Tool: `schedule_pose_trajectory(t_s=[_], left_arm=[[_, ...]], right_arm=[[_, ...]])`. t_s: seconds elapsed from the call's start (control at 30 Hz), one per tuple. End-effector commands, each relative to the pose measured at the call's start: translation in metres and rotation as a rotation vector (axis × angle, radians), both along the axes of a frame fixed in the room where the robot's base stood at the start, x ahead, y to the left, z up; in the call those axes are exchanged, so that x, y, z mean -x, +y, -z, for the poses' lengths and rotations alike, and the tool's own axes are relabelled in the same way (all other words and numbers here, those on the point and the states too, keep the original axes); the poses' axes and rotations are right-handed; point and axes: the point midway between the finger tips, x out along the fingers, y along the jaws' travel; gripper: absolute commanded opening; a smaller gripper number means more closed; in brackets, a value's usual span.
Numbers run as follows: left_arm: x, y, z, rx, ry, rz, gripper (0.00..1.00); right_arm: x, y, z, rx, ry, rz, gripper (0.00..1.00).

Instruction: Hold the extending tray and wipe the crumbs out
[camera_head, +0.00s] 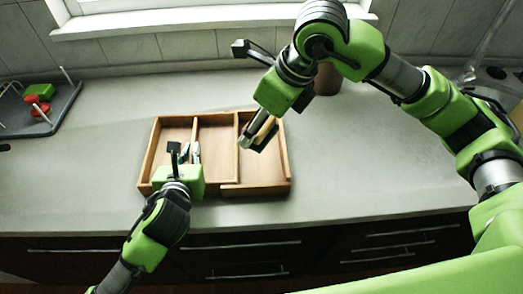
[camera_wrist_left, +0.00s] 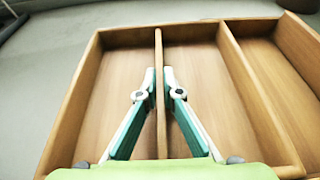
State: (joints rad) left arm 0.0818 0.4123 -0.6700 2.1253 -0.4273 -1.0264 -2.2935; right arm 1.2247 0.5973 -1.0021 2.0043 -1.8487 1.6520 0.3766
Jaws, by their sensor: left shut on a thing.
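The wooden extending tray (camera_head: 256,189) lies on the counter, with three long compartments side by side. My left gripper (camera_head: 188,152) reaches over its front edge. In the left wrist view its fingers (camera_wrist_left: 159,88) are on either side of the tray's left divider (camera_wrist_left: 158,52), shut on it. My right gripper (camera_head: 258,138) is over the right compartment, low near its far end. A dark piece shows at its fingers; I cannot tell what it is or whether the fingers are shut. No crumbs can be made out in either view.
A grey dish rack (camera_head: 62,108) with red and green items stands at the far left. A brown pot (camera_head: 327,80) is behind the right arm. The counter (camera_head: 350,165) is clear right of the tray. Drawers are below the front edge.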

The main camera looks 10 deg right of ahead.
Motion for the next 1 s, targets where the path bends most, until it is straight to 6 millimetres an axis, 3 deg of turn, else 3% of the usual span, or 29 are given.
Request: schedule_pose_trajectory(t_s=[0.37, 1.0], left_arm=[[0.0, 0.0, 0.0, 0.0, -0.001, 0.001, 0.0], [0.0, 0.0, 0.0, 0.0, -0.001, 0.001, 0.0]], right_arm=[[0.0, -0.003, -0.002, 0.0, 0.0, 0.001, 0.41], [0.0, -0.094, -0.001, 0.0, 0.002, 0.004, 0.41]])
